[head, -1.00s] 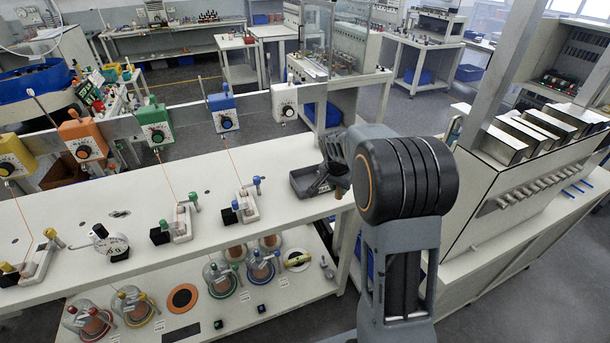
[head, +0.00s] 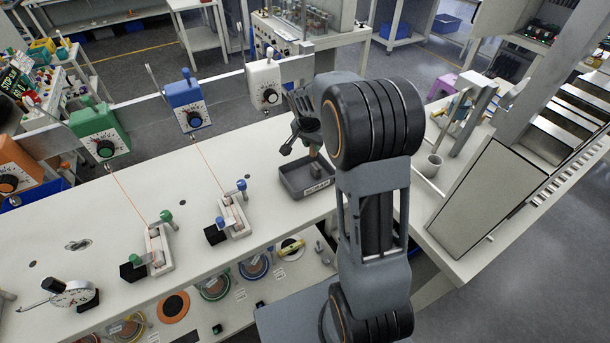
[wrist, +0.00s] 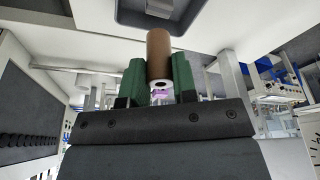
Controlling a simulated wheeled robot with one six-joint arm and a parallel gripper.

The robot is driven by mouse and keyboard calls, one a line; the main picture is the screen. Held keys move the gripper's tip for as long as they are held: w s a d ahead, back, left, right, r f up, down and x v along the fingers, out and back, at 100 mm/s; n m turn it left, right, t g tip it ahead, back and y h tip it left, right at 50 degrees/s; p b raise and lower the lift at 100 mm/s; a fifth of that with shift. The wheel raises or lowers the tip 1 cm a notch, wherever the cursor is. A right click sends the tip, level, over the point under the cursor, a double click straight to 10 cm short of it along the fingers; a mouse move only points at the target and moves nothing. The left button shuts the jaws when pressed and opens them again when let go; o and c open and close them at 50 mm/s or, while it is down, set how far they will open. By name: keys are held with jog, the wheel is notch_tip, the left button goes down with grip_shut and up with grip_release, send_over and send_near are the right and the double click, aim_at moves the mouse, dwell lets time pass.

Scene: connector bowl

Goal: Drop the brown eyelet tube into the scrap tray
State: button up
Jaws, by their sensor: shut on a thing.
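The brown eyelet tube (wrist: 158,55) is pinched upright between the green-padded fingers of my gripper (wrist: 158,82) in the wrist view. Its pale, hollow end faces the camera. In the head view my gripper (head: 314,150) points down over the scrap tray, and the brown tube (head: 314,167) shows small below it, partly hidden by the fingers. The scrap tray (head: 290,190) is a shallow dark grey box with a label on its front, at the bench's right end. The tray's underside or rim (wrist: 150,18) fills the top middle of the wrist view. The tube's exact height above the tray floor is unclear.
A clamp fixture with blue knobs (head: 233,212) stands left of the tray. A white dial box (head: 264,84) is on the rail behind. A lower shelf holds several spools (head: 215,283). A grey sloped cabinet (head: 480,200) stands to the right.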

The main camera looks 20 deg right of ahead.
aim_at(313, 155)
jog(key=shift+f+b, duration=1.4)
jog(key=shift+f, duration=1.2)
jog(key=o, duration=1)
jog(key=shift+a+r, duration=0.1)
jog(key=shift+r, duration=0.05)
jog(key=b+v, duration=0.2)
jog(key=v, duration=1.1)
jog(key=shift+s+a+r, duration=0.1)
jog(key=shift+s+r, duration=0.05)
jog(key=shift+r, duration=0.1)
